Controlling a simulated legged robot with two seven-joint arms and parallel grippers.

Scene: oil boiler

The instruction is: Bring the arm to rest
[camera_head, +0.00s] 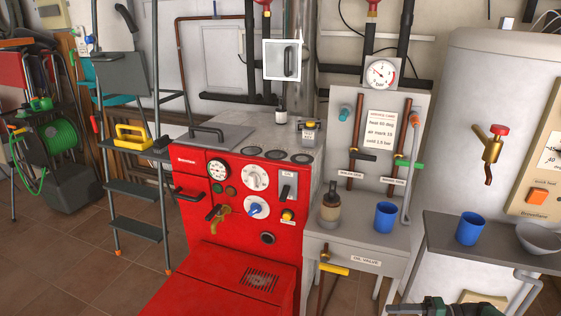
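Neither of my grippers can be made out in the head view, and no arm of mine clearly shows. A red boiler (246,215) with gauges, knobs and a grey top stands in the middle. A grey side stand (357,232) with a labelled back panel adjoins it on the right.
A stepladder (134,190) and a green hose reel (61,135) stand at left. A grey table (450,232) at right holds a blue cup (470,228) and a grey bowl (540,238). A partly cut-off dark green object (455,306) at the bottom is unclear. Tiled floor is free at lower left.

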